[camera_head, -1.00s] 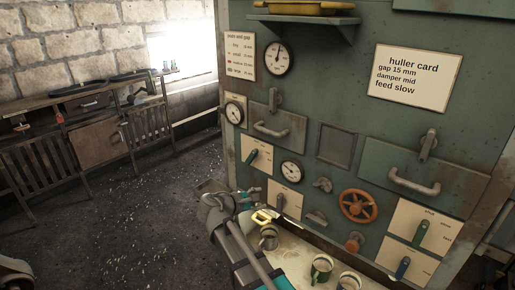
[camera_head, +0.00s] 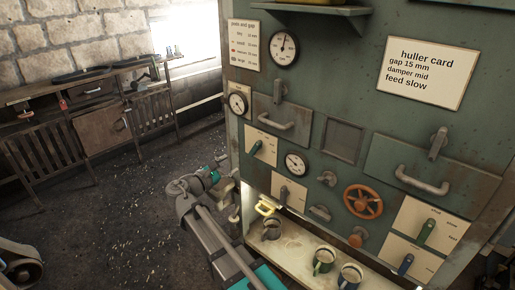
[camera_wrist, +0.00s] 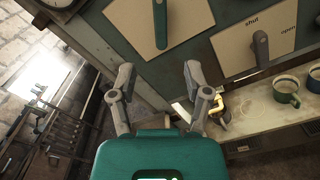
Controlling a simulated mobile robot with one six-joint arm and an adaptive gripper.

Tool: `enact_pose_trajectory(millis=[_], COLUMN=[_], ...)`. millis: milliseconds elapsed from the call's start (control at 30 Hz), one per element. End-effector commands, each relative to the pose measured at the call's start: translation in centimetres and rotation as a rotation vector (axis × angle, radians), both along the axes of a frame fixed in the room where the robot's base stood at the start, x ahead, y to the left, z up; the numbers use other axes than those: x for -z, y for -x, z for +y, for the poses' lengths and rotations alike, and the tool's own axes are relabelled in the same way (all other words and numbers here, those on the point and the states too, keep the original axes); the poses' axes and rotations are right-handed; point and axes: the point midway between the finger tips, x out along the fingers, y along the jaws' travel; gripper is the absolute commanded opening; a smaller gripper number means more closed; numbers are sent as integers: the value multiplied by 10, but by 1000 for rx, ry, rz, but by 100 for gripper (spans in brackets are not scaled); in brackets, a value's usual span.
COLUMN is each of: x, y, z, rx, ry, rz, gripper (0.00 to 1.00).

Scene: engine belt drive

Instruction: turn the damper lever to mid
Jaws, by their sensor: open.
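Several small levers sit on pale plates on the green machine front. In the wrist view, a grey lever (camera_wrist: 261,48) hangs on a plate marked "shut" and "open". In the head view a lever (camera_head: 283,194) on the lower left plate appears to be the same one. Another lever (camera_head: 255,147) sits on the plate above it, and it also shows in the wrist view (camera_wrist: 160,25). No damper label is readable on these plates. My gripper (camera_wrist: 159,72) is open and empty. In the head view it is left of the machine, apart from the levers.
The huller card (camera_head: 425,65) reads "damper mid". Two more levers (camera_head: 426,231) (camera_head: 405,263) and an orange handwheel (camera_head: 363,202) are to the right. Mugs (camera_head: 324,260) and a yellow object (camera_head: 265,208) stand on the shelf (camera_head: 300,238). Open floor lies left.

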Motion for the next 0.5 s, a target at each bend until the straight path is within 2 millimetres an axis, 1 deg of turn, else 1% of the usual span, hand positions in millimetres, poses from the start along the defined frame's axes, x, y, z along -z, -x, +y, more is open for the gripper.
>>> enact_pose_trajectory(millis=[267,500], x=[0,0], y=[-17,-42], z=[-13,-33], rx=[3,4], ry=[-1,-1], rz=[0,0], gripper=[63,63])
